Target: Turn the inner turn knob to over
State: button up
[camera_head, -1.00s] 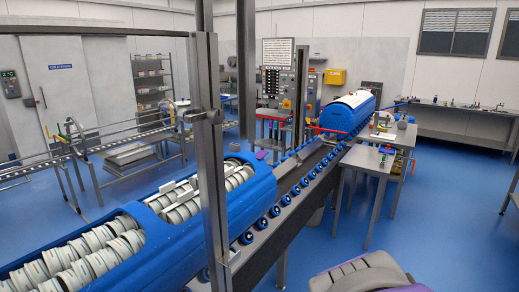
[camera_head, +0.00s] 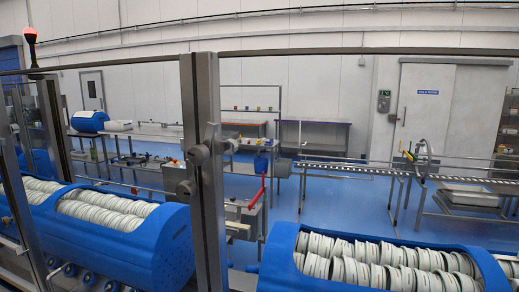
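A grey metal post (camera_head: 208,180) of a framed guard stands close in front of me, left of the middle. A round grey knob (camera_head: 199,154) sits on the post at about mid-height. A second round knob (camera_head: 185,188) sits a little lower and to the left. A small bracket or handle sticks out to the right beside the upper knob. I cannot tell which knob is the inner one, or how either is turned. My gripper is not in view.
Behind the guard, a blue carrier (camera_head: 160,262) with pale round tubs stands at the left, and another blue carrier (camera_head: 275,262) at the lower right. A red lever (camera_head: 263,190) rises between them. Blue floor (camera_head: 330,205) shows free beyond.

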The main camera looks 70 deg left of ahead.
aim_at(198, 154)
jog(key=u, duration=2.8)
